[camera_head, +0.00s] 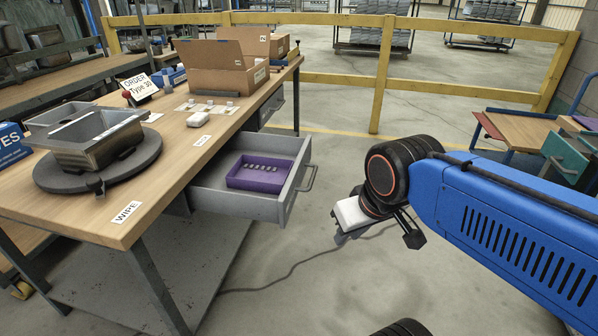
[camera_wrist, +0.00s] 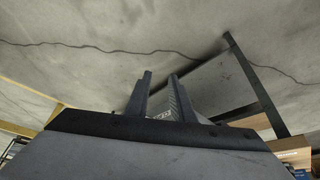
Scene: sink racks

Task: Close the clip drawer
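The clip drawer (camera_head: 238,209) is a grey drawer pulled out from under the workbench's right side in the head view. A purple tray (camera_head: 262,184) with a row of small grey clips sits inside it. Its bar handle (camera_head: 307,178) is on the front panel, facing right. My gripper (camera_head: 378,236) is to the right of the drawer front, apart from the handle. In the wrist view my gripper (camera_wrist: 160,76) has its two dark fingers apart with a gap between them, and I see no object held. The drawer cannot be clearly made out in the wrist view.
The wooden workbench (camera_head: 170,148) carries a metal sink (camera_head: 88,140) on a round dark turntable and an open cardboard box (camera_head: 222,68). Another drawer (camera_head: 271,106) under the bench's far end looks shut. The floor right of the open drawer is clear, apart from a thin cable.

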